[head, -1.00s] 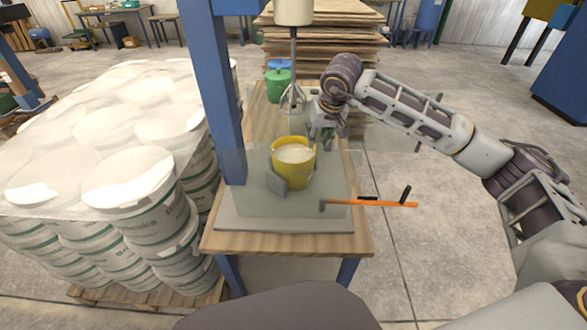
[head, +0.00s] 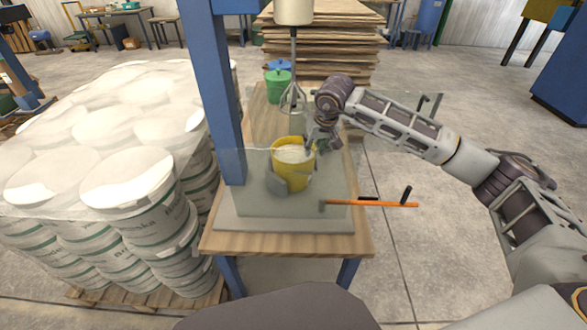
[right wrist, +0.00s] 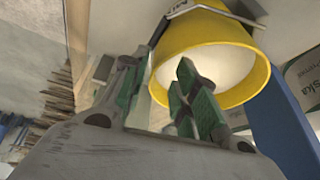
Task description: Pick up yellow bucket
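The yellow bucket (head: 281,170) stands upright on the grey base on the table, under the mixer whisk (head: 292,98), with pale contents inside. My right gripper (head: 311,147) is at its right upper rim. In the right wrist view the bucket (right wrist: 205,33) is at the top, its mouth facing the fingers. The two green-padded fingers of the right gripper (right wrist: 160,95) are apart, with nothing visibly clamped. One finger overlaps the bucket's mouth and the other lies to the left of the rim. I cannot tell whether the first is inside. My left gripper is out of view.
A clear guard panel (head: 240,200) stands before the bucket, with an orange bar (head: 375,204) reaching right. A blue post (head: 218,90) is close on the left. Stacked white buckets (head: 130,178) fill the left. A green bucket (head: 278,86) stands behind. Open floor lies right.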

